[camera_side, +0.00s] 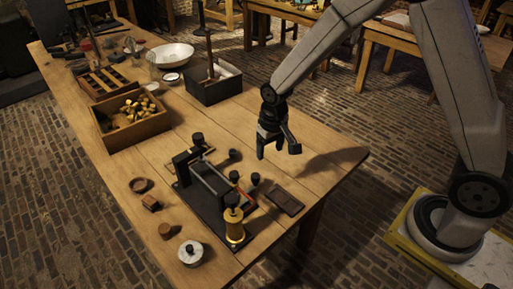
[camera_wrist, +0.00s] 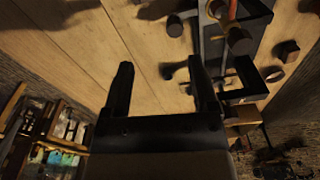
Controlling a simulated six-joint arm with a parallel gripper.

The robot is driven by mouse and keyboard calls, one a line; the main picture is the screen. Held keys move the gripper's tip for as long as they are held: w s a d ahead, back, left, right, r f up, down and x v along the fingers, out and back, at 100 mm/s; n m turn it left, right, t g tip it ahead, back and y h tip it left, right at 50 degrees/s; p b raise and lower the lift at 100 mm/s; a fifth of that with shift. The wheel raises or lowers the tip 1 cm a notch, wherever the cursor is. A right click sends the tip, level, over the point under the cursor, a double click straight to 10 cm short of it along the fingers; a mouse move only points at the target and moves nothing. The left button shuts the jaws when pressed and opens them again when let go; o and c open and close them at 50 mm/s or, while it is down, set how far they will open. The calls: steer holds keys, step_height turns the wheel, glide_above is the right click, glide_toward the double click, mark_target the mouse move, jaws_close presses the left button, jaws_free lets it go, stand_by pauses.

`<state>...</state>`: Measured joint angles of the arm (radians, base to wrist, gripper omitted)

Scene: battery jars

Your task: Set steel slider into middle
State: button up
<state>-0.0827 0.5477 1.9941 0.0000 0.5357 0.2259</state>
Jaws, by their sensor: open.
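A dark apparatus stands on a black base (camera_side: 205,215) near the table's front edge. A pale steel-coloured bar (camera_side: 211,179) runs across it, between a dark upright block at the back and a brass cylinder (camera_side: 235,226) at the front. I cannot tell which part is the steel slider or where along the bar it sits. My gripper (camera_side: 278,147) is above the table, to the right of the apparatus and apart from it. In the wrist view my gripper (camera_wrist: 162,88) is open and empty, with bare wood between its fingers; part of the apparatus shows at the upper right.
A wooden box of brass pieces (camera_side: 133,116), a black box (camera_side: 214,86) and a white bowl (camera_side: 172,55) stand farther back. A round white-topped piece (camera_side: 190,252) and small wooden pieces lie left of the apparatus. A dark flat plate (camera_side: 287,202) lies to its right.

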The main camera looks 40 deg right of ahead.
glide_above(256, 175)
steer(key=shift+m+g, duration=0.3)
steer(key=shift+g, duration=0.1)
step_height(256, 175, down, 4)
steer(key=shift+a+f, duration=0.1)
steer(key=shift+f, duration=0.1)
steer(key=shift+f, duration=0.15)
steer(key=shift+f, duration=3.75)
jaws_close()
